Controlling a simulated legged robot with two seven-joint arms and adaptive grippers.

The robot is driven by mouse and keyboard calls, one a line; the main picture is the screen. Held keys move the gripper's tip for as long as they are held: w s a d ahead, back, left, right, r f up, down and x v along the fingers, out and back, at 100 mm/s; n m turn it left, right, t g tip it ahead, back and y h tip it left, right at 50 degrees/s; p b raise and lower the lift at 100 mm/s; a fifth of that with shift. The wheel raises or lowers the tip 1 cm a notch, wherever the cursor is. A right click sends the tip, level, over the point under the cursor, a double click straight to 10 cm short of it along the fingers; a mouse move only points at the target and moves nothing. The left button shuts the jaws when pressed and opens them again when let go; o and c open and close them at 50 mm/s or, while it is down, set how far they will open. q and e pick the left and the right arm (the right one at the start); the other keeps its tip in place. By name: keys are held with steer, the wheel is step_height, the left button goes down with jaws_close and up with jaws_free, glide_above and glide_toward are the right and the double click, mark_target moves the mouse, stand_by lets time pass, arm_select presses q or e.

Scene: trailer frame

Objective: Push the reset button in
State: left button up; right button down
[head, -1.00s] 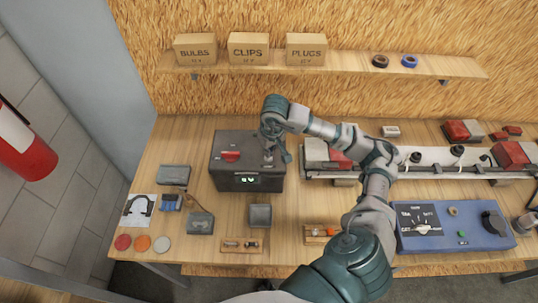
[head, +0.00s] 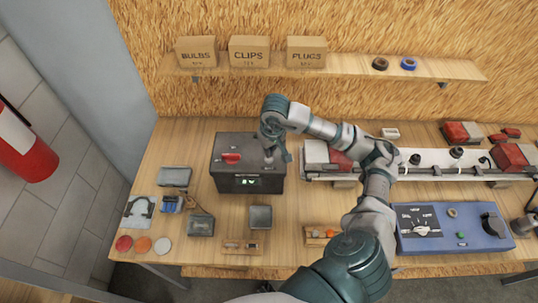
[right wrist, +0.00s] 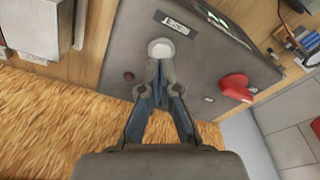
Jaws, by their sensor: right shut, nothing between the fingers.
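In the right wrist view a pale round button (right wrist: 161,48) sits on the box's top, beside a small label (right wrist: 172,22). My right gripper (right wrist: 160,66) is shut and empty. Its fingertips are at the edge of the button; I cannot tell if they press it. In the head view the right gripper (head: 269,156) points down at the box's right side. My left gripper is not in view.
A metal rail with red and white blocks (head: 316,153) stands right of the box. A blue panel (head: 455,226) with a dial is at the right. Small trays and loose parts lie in front of and left of the box. A shelf (head: 340,63) with cartons runs above.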

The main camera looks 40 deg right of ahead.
mark_target(269, 159)
steer(key=shift+r+p, duration=1.45)
steer(key=shift+r, duration=1.2)
steer(key=shift+s+f, duration=0.1)
steer(key=shift+f, duration=0.05)
